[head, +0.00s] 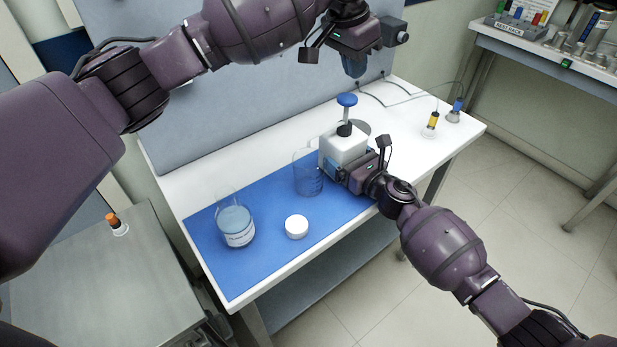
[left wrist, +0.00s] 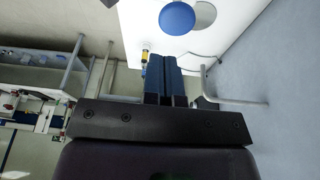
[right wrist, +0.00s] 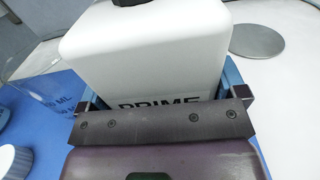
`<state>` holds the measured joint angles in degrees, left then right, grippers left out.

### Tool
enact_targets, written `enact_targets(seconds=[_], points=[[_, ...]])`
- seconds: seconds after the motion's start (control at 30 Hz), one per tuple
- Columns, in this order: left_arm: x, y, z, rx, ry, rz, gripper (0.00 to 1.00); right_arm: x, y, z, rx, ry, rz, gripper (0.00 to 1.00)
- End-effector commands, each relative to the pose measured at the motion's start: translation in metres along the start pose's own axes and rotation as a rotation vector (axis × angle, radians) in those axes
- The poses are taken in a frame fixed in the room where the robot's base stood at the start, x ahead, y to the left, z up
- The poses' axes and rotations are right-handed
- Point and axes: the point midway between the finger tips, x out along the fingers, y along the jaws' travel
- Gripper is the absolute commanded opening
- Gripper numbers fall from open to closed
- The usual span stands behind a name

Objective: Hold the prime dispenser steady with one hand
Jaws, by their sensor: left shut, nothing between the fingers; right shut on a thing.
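The prime dispenser (head: 343,146) is a white square bottle with a black collar and a blue pump head (head: 347,100), standing upright on the table. My right gripper (head: 350,166) is shut around its body from the near side. In the right wrist view the white bottle (right wrist: 150,50) sits between the blue fingers, its PRIME lettering partly hidden by the gripper. My left gripper (head: 353,66) is shut and empty, above the pump head and apart from it. The left wrist view shows its closed fingers (left wrist: 165,78) and the round blue pump head (left wrist: 177,18).
On the blue mat (head: 265,265) stand a clear beaker (head: 307,180), a beaker with pale blue liquid (head: 235,225) and a white lid (head: 296,227). A grey disc (right wrist: 257,40) lies behind the bottle. Yellow (head: 433,121) and blue (head: 457,106) topped items stand at the table's right end.

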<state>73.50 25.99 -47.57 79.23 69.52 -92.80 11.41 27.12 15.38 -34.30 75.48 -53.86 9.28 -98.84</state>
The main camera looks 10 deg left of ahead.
Motion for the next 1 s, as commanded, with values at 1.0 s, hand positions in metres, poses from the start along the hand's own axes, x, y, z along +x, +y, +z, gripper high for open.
enact_targets(seconds=[1.0], points=[[0.03, -0.015, 0.007, -0.05, -0.075, -0.033, 0.0, 0.0, 0.0, -0.001, 0.0, 0.002, -0.001, 0.6]])
